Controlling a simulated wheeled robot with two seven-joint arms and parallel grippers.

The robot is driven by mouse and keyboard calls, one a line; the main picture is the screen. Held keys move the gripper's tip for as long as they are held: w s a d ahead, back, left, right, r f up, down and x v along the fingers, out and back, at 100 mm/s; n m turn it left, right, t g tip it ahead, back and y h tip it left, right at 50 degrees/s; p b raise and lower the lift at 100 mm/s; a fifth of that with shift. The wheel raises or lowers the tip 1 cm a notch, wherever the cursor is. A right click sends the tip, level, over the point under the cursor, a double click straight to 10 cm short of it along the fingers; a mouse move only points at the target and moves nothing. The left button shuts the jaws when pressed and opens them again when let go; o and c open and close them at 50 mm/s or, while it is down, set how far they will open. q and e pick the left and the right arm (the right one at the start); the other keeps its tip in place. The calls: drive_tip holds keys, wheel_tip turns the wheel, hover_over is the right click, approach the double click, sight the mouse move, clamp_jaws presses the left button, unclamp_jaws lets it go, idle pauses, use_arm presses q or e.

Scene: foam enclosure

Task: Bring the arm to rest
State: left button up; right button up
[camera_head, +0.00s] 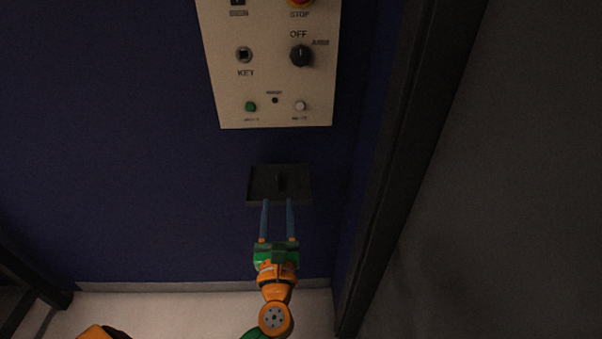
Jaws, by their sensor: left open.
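My left gripper (277,203) is in the lower middle of the head view. Its two long blue fingers are parallel and apart, pointing up toward a dark plate (257,190) on the blue wall. A small dark upright handle or knob (280,182) stands out from the plate. The fingertips are at the plate's lower edge in the picture. I cannot tell whether they touch it. Nothing shows between the fingers. My orange and green left arm runs down to the bottom edge. My right gripper is not in view.
A cream control panel (270,82) is above the plate, with a black OFF selector (301,55), a key switch (244,55), a green button (251,106), a white button (300,106) and a red stop button (301,2). A dark frame post (400,150) and grey wall (520,180) bound the right.

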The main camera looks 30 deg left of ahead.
use_arm(q)
drive_tip(key=s+d+f+n+g+h+p, duration=0.2)
drive_tip(key=s+f+n+g, duration=0.1)
drive_tip(key=f, duration=0.5)
drive_tip(key=s+d+f+n+g+h+p, duration=0.1)
drive_tip(key=s+f+n+g+h+p, duration=0.15)
drive_tip(key=f, duration=0.55)
drive_tip(key=s+d+f+n+g+h+p, duration=0.2)
drive_tip(key=f+n+g+h, duration=0.15)
drive_tip(key=f, duration=0.45)
drive_tip(key=s+f+n+g+h+p, duration=0.1)
drive_tip(key=s+f+n+g+p, duration=0.1)
drive_tip(key=s+n, duration=0.7)
drive_tip(key=s+d+f+n+g+h+p, duration=0.1)
drive_tip(key=s+f+n+g, duration=0.3)
drive_tip(key=s, duration=1.2)
wheel_tip(320, 180, down, 3)
drive_tip(key=n+p, duration=0.1)
drive_tip(key=n, duration=0.4)
drive_tip(key=shift+s+d+f+g, duration=0.15)
drive_tip(key=shift+s+d+g, duration=0.05)
drive_tip(key=shift+d+g, duration=0.1)
drive_tip(key=shift+c, duration=0.3)
